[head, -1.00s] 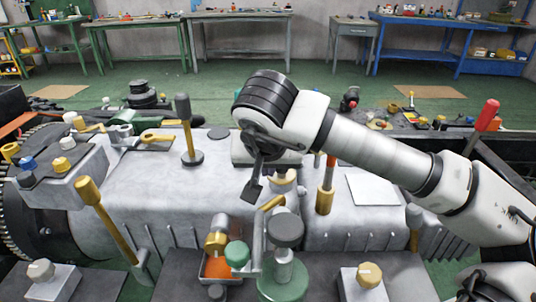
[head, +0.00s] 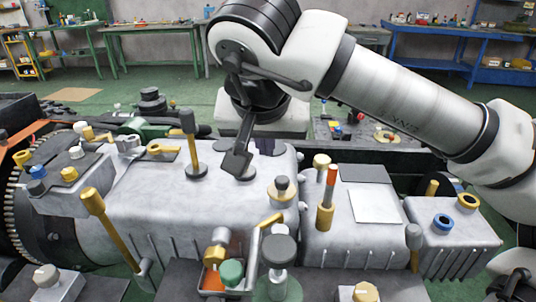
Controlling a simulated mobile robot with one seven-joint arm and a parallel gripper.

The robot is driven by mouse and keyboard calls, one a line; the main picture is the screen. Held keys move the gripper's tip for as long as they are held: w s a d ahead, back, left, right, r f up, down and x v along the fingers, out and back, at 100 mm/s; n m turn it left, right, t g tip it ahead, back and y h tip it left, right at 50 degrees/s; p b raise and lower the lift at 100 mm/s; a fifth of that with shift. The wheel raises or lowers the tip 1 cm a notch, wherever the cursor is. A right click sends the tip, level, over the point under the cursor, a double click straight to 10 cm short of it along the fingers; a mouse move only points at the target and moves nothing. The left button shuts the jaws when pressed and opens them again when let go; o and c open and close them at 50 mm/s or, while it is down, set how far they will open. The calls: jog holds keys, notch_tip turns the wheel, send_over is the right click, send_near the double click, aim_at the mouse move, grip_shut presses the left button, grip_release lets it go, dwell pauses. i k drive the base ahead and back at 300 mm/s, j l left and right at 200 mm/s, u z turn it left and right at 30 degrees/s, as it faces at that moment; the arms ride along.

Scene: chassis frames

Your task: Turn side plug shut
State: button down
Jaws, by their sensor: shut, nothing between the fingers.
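I cannot tell for sure which fitting is the side plug. Candidates on the grey housing (head: 150,205) are a blue-ringed plug (head: 443,222) and a yellow-ringed plug (head: 467,202) on the right block, and a grey-topped brass plug (head: 281,189) near the middle. My gripper (head: 236,164) points down over the housing's top, left of the brass plug. Its dark fingers are shut with nothing between them. It seems apart from all of these fittings, though its height above the surface is hard to judge.
A green knob (head: 231,272) and a grey round knob (head: 279,250) stand in front. Workbenches line the back wall.

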aim_at(213, 256)
jog(key=k, duration=1)
